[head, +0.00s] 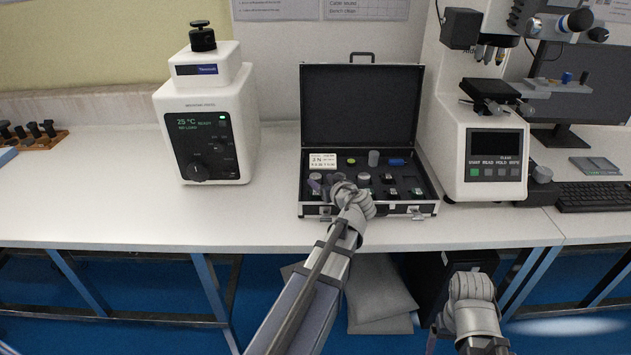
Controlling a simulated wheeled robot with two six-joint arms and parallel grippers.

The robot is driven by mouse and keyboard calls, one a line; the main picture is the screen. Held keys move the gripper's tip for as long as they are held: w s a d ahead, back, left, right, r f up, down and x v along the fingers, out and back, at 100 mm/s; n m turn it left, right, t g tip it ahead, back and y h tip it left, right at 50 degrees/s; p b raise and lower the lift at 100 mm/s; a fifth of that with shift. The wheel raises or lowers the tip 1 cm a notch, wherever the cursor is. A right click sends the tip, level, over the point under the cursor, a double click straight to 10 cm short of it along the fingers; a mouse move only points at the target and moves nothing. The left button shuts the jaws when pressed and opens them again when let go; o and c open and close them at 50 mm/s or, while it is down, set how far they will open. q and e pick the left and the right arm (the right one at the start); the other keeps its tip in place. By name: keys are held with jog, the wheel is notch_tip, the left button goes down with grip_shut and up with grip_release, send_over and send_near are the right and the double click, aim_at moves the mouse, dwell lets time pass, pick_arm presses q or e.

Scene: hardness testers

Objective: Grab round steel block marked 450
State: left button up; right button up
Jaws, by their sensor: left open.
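An open black case (434,206) with a silver-edged rim stands on the bench and holds several small pieces. A round grey steel block (374,158) stands at the back of the case, and another round one (364,178) sits nearer the middle. I cannot read a 450 marking on any block. My left gripper (327,186) is over the front left part of the case, open. The wrist hides part of the case's contents and much of the gripper.
A white tester (243,125) with a dark panel stands left of the case. A white microscope tester (447,150) stands close on its right. The case lid (358,105) stands upright behind. A keyboard (592,196) lies at the right. The bench left of the case is partly clear.

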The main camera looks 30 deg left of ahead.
aim_at(316, 177)
pick_arm(q)
jog(key=b+x, duration=0.1)
jog(key=x, duration=0.1)
jog(key=b+x, duration=0.1)
jog(key=x, duration=0.2)
jog(key=shift+w+d+f, duration=0.15)
jog(key=shift+f, duration=0.1)
grip_shut()
jog(key=shift+r, duration=0.1)
